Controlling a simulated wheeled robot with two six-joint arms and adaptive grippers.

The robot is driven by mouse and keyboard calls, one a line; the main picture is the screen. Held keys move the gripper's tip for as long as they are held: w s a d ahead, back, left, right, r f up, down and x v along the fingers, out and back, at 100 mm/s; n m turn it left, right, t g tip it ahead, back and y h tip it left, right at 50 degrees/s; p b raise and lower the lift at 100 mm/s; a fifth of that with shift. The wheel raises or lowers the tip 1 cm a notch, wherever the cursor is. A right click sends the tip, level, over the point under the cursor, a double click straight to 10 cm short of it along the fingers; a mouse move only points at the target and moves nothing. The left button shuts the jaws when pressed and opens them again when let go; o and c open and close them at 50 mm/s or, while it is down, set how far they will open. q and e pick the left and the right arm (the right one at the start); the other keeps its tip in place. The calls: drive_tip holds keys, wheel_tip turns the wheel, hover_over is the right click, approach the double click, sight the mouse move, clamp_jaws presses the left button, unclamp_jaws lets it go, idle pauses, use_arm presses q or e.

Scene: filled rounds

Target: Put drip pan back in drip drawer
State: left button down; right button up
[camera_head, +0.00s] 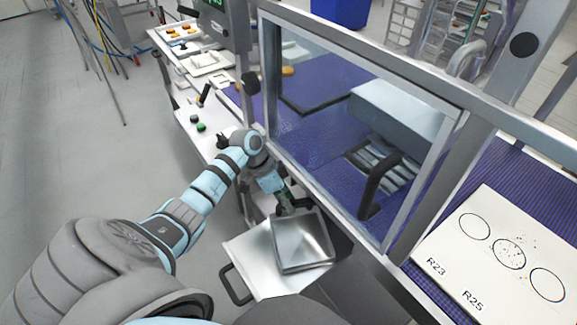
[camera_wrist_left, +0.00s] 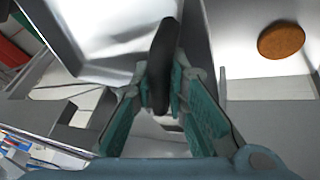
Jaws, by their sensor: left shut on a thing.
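The drip pan (camera_head: 303,243) is a shallow square metal tray. It is over the pulled-out drip drawer (camera_head: 262,262), a pale tray with a black handle (camera_head: 234,287) at its front left. My left gripper (camera_head: 291,206) is at the pan's far edge. In the left wrist view, the left gripper (camera_wrist_left: 165,85) is shut on the pan's dark handle (camera_wrist_left: 163,60), with the drip pan (camera_wrist_left: 95,35) at upper left. I cannot tell whether the pan touches the drawer floor. My right gripper is not in view.
A clear guard panel (camera_head: 335,130) in a metal frame stands beyond the pan, with a purple belt (camera_head: 310,145) behind it. A brown round (camera_wrist_left: 281,40) lies on metal in the left wrist view. A marked board (camera_head: 495,255) is at right. Open floor is at left.

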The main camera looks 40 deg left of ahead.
use_arm(q)
drive_tip(key=shift+a+f, duration=0.1)
drive_tip(key=c, duration=1.8)
unclamp_jaws()
drive_tip(key=shift+o, duration=1.1)
drive_tip(key=shift+w+f, duration=0.1)
drive_tip(key=shift+w, duration=0.1)
drive_tip(key=shift+s+r, duration=0.1)
drive_tip(key=shift+r, duration=0.3)
drive_tip(key=p+v, duration=0.1)
drive_tip(key=v, duration=1)
drive_tip(key=shift+a+r, duration=0.2)
drive_tip(key=shift+r, duration=0.1)
drive_tip(key=shift+s, duration=0.1)
